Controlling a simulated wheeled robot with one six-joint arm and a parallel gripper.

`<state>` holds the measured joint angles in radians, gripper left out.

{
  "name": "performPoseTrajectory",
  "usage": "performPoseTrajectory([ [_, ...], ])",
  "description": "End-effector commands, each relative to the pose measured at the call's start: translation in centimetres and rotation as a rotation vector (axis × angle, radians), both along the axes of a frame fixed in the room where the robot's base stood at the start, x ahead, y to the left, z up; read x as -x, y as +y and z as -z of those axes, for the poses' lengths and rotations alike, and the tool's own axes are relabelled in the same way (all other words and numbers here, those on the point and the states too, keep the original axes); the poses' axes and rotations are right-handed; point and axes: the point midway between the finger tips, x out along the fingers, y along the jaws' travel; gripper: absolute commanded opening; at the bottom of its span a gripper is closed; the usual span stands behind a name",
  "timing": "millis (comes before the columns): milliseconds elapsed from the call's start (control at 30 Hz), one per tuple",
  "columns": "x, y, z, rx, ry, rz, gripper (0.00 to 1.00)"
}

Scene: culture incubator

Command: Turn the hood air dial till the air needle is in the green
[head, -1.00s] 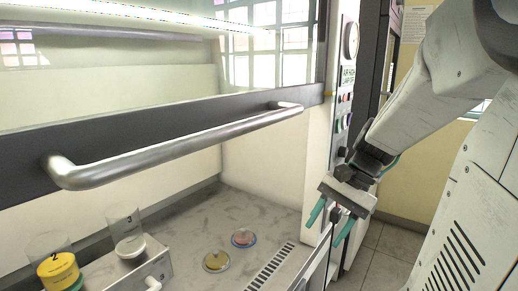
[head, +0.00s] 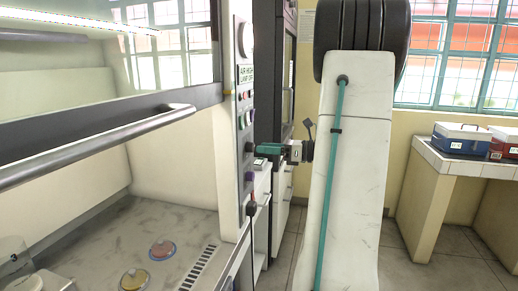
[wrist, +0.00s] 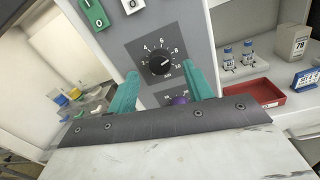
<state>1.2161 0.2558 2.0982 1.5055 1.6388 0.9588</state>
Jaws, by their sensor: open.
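A black round dial (wrist: 161,62) with a white pointer and a printed number scale sits on a dark plate in the wrist view. In the head view the dial (head: 249,148) is on the hood's narrow front panel. My gripper (wrist: 159,72) is open, its teal fingertips on either side of the dial; I cannot tell whether they touch it. In the head view my gripper (head: 258,150) points left at the panel. A round gauge (head: 242,40) is high on the panel, seen almost edge-on; its needle and any green band cannot be read.
A purple knob (wrist: 180,100) is just below the dial, partly hidden by my gripper. Green and white switches (wrist: 94,14) are above it. The hood sash handle (head: 100,145) juts out at left. A red tray (wrist: 258,93) and small vials stand on a shelf at right.

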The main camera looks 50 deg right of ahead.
Motion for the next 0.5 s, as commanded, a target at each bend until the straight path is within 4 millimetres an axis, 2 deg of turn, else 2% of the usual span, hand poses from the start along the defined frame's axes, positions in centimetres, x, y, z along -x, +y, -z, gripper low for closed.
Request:
performPoseTrajectory([
  [100,-1.5,0.8,0.0,0.001,0.0,-0.002,0.51],
  [200,-2.1,1.1,0.0,0.002,0.001,-0.001,0.51],
  [500,-2.5,1.2,0.0,0.003,0.001,0.0,0.51],
])
